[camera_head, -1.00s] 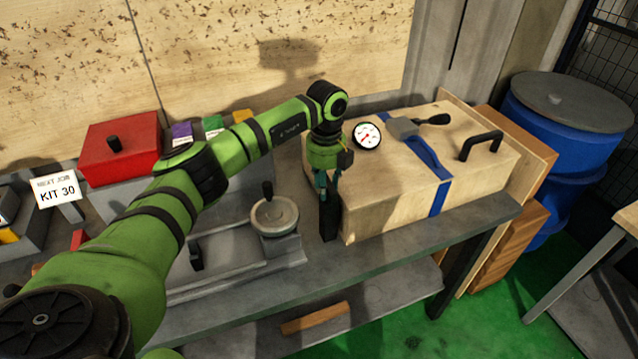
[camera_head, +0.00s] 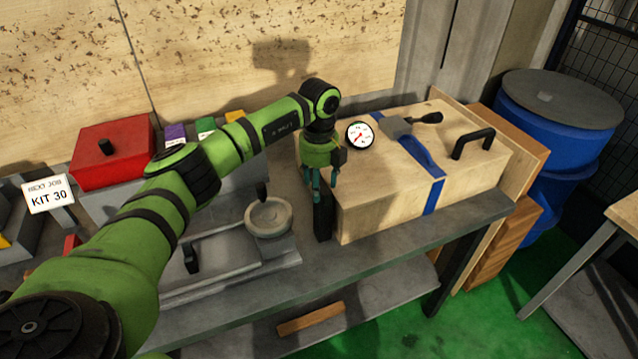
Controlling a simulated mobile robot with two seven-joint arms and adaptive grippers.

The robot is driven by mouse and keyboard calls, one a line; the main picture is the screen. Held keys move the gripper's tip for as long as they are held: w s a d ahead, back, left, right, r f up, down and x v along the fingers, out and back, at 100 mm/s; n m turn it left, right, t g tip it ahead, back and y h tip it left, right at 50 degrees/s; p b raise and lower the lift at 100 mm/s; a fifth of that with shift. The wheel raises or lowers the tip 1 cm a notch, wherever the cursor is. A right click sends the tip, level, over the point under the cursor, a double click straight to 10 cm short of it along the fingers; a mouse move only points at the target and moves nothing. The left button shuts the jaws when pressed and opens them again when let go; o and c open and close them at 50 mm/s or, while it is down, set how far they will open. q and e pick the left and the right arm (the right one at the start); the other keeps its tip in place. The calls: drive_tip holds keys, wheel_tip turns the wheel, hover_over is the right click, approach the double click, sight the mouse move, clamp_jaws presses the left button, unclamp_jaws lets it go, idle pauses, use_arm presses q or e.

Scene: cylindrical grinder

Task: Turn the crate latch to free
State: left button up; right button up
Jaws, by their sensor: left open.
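The wooden crate (camera_head: 390,197) stands on the grey bench, with a blue strap (camera_head: 424,158) running over its lid and down its front. The crate latch (camera_head: 409,124) sits on top of the strap: a grey block with a black-knobbed lever that points right. My left gripper (camera_head: 322,212) points down at the left front corner of the crate, left of the latch and apart from it. It is open with nothing seen between its fingers, which partly overlap each other in this view. My right gripper is not in view.
A round dial gauge (camera_head: 360,135) shows just right of my left wrist. A black handle (camera_head: 473,143) rises from the lid's right side. A grinder handwheel (camera_head: 268,217) stands left of my gripper.

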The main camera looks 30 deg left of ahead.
use_arm(q)
wheel_tip(320, 180, up, 12)
drive_tip(key=shift+f, duration=0.25)
drive_tip(key=shift+d+f, duration=0.1)
idle(0.4)
